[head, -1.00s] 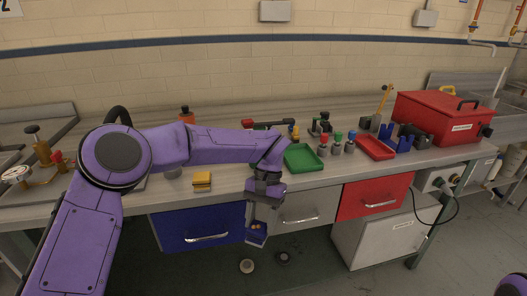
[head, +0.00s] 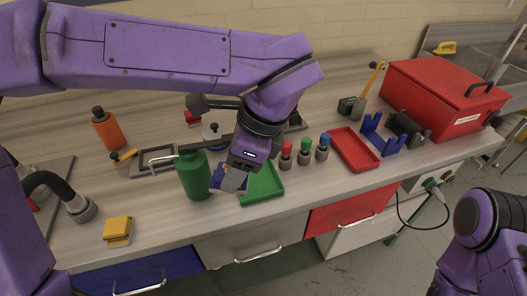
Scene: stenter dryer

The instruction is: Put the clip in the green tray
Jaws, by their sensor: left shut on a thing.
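My left gripper (head: 234,184) reaches in from above, over the left part of the green tray (head: 264,188). It is shut on a small blue piece (head: 216,177), which seems to be the clip. Most of the piece is hidden by the jaws, so its shape cannot be told. The gripper also covers part of the tray, and I cannot tell whether the piece touches it. The visible part of the tray floor is bare. My right gripper is out of view; only part of my right arm shows at the lower right.
A green bottle (head: 194,176) stands close left of the gripper. Red, green and blue-capped bottles (head: 305,152) stand right of the tray, then a red tray (head: 355,149) and a blue holder (head: 382,135). A yellow block (head: 117,231) lies near the front edge at left.

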